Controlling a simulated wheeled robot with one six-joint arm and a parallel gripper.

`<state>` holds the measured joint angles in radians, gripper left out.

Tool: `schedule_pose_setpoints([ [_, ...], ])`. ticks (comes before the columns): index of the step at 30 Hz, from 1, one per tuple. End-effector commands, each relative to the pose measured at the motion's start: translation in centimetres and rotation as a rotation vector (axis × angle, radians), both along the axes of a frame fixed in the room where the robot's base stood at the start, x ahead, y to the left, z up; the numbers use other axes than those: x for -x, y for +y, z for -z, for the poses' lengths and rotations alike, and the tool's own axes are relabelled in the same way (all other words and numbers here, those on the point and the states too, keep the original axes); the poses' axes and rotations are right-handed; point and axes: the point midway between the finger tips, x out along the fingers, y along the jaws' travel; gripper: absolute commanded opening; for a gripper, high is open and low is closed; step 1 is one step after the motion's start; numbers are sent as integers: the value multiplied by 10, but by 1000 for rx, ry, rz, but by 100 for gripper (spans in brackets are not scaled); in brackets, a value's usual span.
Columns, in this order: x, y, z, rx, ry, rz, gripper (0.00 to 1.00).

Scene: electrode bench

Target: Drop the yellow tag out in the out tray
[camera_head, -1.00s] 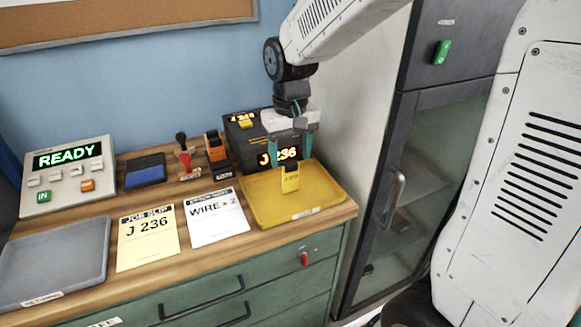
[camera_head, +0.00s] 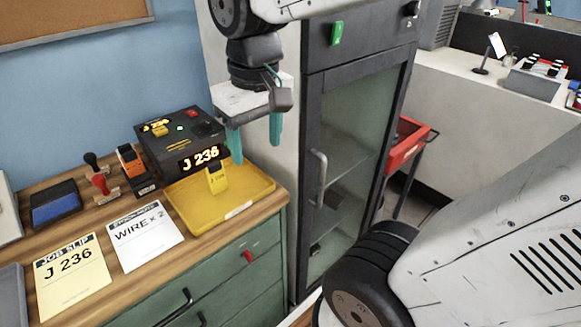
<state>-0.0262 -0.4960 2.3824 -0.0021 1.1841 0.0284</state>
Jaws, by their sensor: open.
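The yellow tag (camera_head: 217,178) stands upright at the back of the yellow tray (camera_head: 186,217), just in front of the dark box with the lit "J 236" display (camera_head: 200,158). Its lower end appears to be in the tray; I cannot tell whether it leans on the box. My gripper (camera_head: 256,150) is open and empty, above and to the right of the tag, with its teal fingers pointing down, apart from the tag. The right finger is partly beyond the bench's right side in the picture.
Left of the tray are stamps (camera_head: 101,183), an orange device (camera_head: 130,160), a blue pad (camera_head: 55,204), a job slip (camera_head: 72,275) and a white wire sheet (camera_head: 146,234). A dark glass-door cabinet (camera_head: 345,150) stands right of the bench. A red cart (camera_head: 405,140) is behind it.

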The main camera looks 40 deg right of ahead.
Motion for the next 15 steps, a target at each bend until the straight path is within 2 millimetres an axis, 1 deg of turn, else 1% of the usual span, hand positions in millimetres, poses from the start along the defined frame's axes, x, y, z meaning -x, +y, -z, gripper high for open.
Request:
schedule_pose_setpoints([
  [1, 21, -2, 2, 1, -16, 1, 61],
  [3, 43, -5, 6, 1, -26, 1, 61],
  [6, 66, -6, 13, 2, -37, 1, 61],
  [10, 81, -8, 19, 3, -44, 1, 61],
  [15, 84, -8, 20, 3, -43, 0, 61],
])
